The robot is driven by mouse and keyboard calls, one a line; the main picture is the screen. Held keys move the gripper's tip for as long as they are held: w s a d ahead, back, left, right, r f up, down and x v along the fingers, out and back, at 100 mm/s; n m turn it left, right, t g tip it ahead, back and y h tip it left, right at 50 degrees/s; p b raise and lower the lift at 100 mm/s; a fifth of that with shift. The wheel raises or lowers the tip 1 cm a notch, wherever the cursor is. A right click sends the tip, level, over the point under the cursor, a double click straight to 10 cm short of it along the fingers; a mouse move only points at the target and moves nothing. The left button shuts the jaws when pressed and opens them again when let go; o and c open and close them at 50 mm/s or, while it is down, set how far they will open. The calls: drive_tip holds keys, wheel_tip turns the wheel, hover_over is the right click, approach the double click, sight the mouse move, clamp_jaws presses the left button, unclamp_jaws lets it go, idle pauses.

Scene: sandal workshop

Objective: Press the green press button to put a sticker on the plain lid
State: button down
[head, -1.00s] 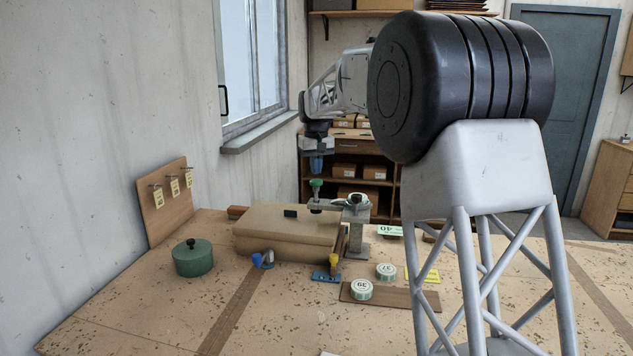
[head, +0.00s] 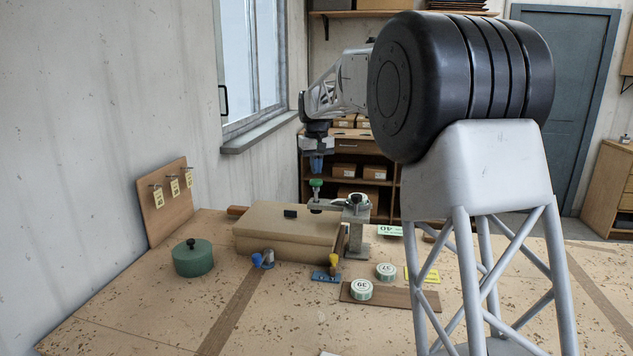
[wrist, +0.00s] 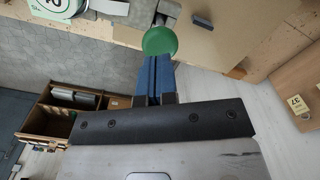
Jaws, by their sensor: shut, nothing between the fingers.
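The green press button (head: 316,183) tops the press (head: 357,225), which stands at the edge of a brown cardboard box. The box's lid (head: 285,221) is plain tan with a small dark tab on it. My gripper (head: 316,170) is shut and empty, pointing down just above the green button. In the wrist view the blue fingertips (wrist: 155,60) are together and meet the rim of the round green button (wrist: 160,41). I cannot tell whether they touch it.
A dark green round pot (head: 193,258) stands left of the box. Blue and yellow small clamps (head: 328,270) sit before the box. A tag board (head: 163,196) leans by the wall. The front left table is clear.

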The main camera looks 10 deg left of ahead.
sight(316, 180)
drive_tip(key=shift+f, duration=2.65)
drive_tip(key=shift+r, duration=0.1)
idle(0.3)
drive_tip(key=shift+r, duration=4)
drive_tip(key=shift+s+d+r, duration=0.25)
drive_tip(key=shift+s+d, duration=0.1)
drive_tip(key=shift+d, duration=0.15)
drive_tip(key=s+d+r+m+t, duration=0.1)
drive_tip(key=s+d+r+m, duration=0.15)
drive_tip(key=s+d, duration=2.35)
drive_tip(key=s+d+f+m, duration=0.1)
drive_tip(key=s+d+f, duration=0.2)
drive_tip(key=s, duration=0.8)
drive_tip(key=s+d+f+m+t, duration=0.1)
drive_tip(key=s+d+f, duration=0.3)
drive_tip(key=s+f, duration=0.3)
drive_tip(key=s+d+f+m, duration=0.1)
drive_tip(key=s+d+f, duration=0.3)
drive_tip(key=s, duration=1)
drive_tip(key=shift+s+f+m+t, duration=0.3)
drive_tip(key=shift+s+f+m, duration=0.1)
drive_tip(key=shift+f, duration=0.35)
